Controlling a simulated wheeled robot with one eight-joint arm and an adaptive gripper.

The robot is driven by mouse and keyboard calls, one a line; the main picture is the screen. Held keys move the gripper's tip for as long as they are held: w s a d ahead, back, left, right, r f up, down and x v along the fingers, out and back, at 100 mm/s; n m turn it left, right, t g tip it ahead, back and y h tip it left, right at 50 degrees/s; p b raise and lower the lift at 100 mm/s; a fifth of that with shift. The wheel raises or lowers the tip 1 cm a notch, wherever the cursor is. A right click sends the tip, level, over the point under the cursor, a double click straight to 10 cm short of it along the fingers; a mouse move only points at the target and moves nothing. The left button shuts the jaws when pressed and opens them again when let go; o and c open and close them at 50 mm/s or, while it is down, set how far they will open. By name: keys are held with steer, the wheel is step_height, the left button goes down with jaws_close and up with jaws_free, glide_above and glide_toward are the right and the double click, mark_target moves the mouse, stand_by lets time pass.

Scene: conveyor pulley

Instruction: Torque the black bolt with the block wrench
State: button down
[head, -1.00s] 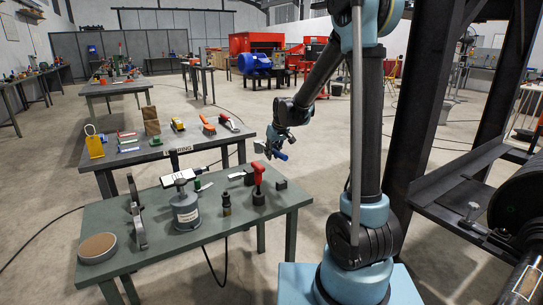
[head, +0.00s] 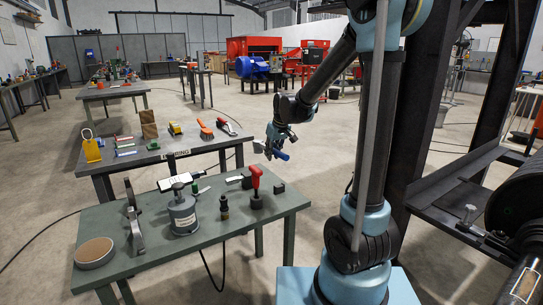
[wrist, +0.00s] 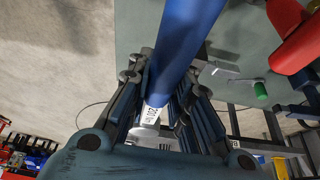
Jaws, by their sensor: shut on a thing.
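My gripper (head: 271,147) is above the far right side of the near green table, shut on a blue-handled tool (head: 281,155). I take this tool to be the block wrench. In the wrist view the blue handle (wrist: 187,38) runs between my fingers (wrist: 160,108), with a white label marked in Nm and a grey end (wrist: 143,132) below. The tool is clear of the tabletop. I cannot make out the black bolt. A dark conveyor frame (head: 465,190) and black pulley drum (head: 520,195) stand at the right, with a grey bolt-like fitting (head: 468,212) on the frame.
The near green table (head: 215,250) holds a red-handled tool (head: 255,185), a grey canister (head: 183,213), a dark bottle (head: 224,207), a bracket (head: 135,230) and a round disc (head: 94,252). A second table (head: 105,165) with tools stands behind. A dark post (head: 425,110) rises beside my arm.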

steer(key=s+d+r, duration=0.2)
steer(key=s+r, duration=0.4)
steer(key=s, duration=0.1)
steer(key=shift+s+d+r, duration=0.15)
steer(key=shift+s+r, duration=0.1)
steer(key=shift+s, duration=0.1)
stand_by(0.8)
